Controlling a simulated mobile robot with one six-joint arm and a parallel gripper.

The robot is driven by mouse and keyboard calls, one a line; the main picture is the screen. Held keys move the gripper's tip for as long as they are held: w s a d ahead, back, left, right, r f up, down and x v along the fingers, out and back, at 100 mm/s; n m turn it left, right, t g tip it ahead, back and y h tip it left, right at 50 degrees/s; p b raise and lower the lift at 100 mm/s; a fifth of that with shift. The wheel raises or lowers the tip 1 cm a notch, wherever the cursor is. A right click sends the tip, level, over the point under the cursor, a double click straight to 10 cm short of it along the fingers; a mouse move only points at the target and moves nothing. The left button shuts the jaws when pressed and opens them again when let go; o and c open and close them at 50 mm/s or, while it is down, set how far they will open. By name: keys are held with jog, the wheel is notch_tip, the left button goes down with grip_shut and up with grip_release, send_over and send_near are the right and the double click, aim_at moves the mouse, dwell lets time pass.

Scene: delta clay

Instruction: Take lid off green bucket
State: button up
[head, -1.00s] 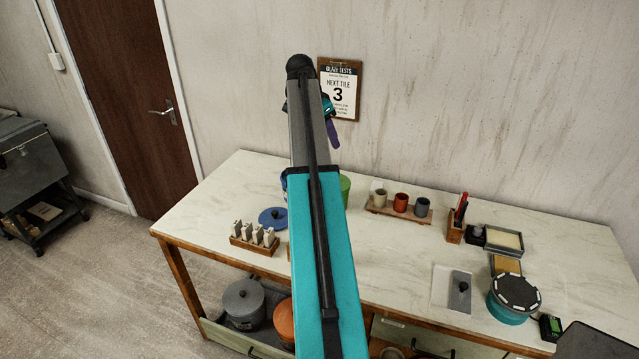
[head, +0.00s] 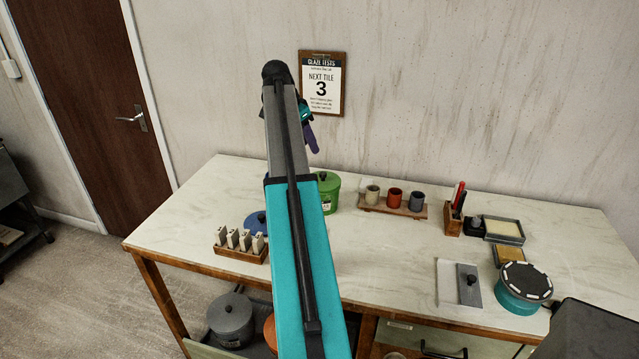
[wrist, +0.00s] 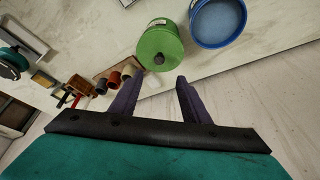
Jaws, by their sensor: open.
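The green bucket (head: 331,201) stands on the worktop, partly hidden behind my arm in the head view. Its green lid (head: 326,181) with a dark knob is on it. In the wrist view the green lid (wrist: 158,46) and its dark knob (wrist: 158,59) show beyond my fingertips. My gripper (wrist: 156,80) is open and empty, apart from the lid, with the knob lying between the two finger lines in that picture. In the head view my gripper (head: 311,137) is raised above the worktop, mostly hidden by the arm.
An open blue bucket (wrist: 219,20) stands beside the green one. A blue lid (head: 255,223) lies near a rack of white tiles (head: 240,240). Three cups on a wooden board (head: 410,209) stand to the right.

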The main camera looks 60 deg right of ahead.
jog(key=shift+a, duration=0.1)
jog(key=p, duration=0.2)
send_near(323, 173)
jog(key=shift+d+f, duration=0.1)
jog(key=shift+f, duration=0.6)
jog(key=shift+d+f, duration=0.15)
jog(key=shift+f, duration=0.55)
jog(key=shift+s+d+f+p, duration=0.1)
jog(key=shift+p, duration=0.25)
jog(key=shift+p+x, duration=0.75)
jog(key=shift+x, duration=0.2)
jog(key=shift+p+x, duration=0.55)
jog(key=shift+x, duration=0.95)
jog(key=shift+s+d, duration=0.1)
jog(key=shift+s, duration=0.05)
grip_shut()
